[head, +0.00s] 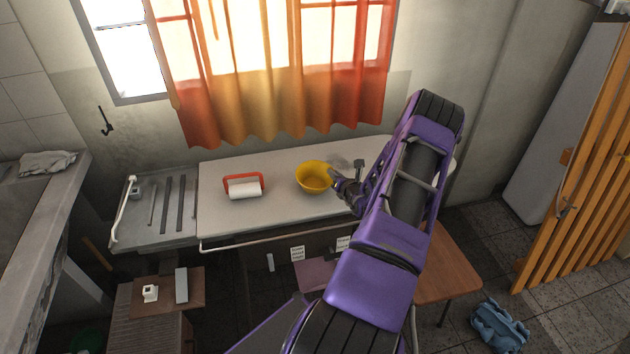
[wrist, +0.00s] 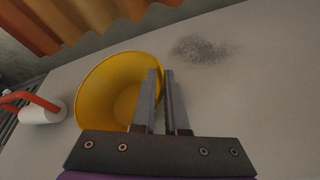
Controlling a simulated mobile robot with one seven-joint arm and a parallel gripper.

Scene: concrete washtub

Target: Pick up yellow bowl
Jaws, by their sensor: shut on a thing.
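The yellow bowl (head: 313,178) is on the white counter, with its open side up in the head view. In the wrist view the yellow bowl (wrist: 112,92) fills the left of centre and looks tilted by the camera angle. My gripper (head: 336,178) is at the bowl's right rim. In the wrist view my gripper (wrist: 162,80) is shut on the bowl's rim, one finger inside the bowl and the other outside it. I cannot tell whether the bowl's base touches the counter.
A paper roll in a red holder (head: 243,187) lies left of the bowl on the counter (head: 225,220). An orange curtain (head: 260,80) hangs behind. A metal sink drainer (head: 150,228) is at the left. Counter space between roll and bowl is clear.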

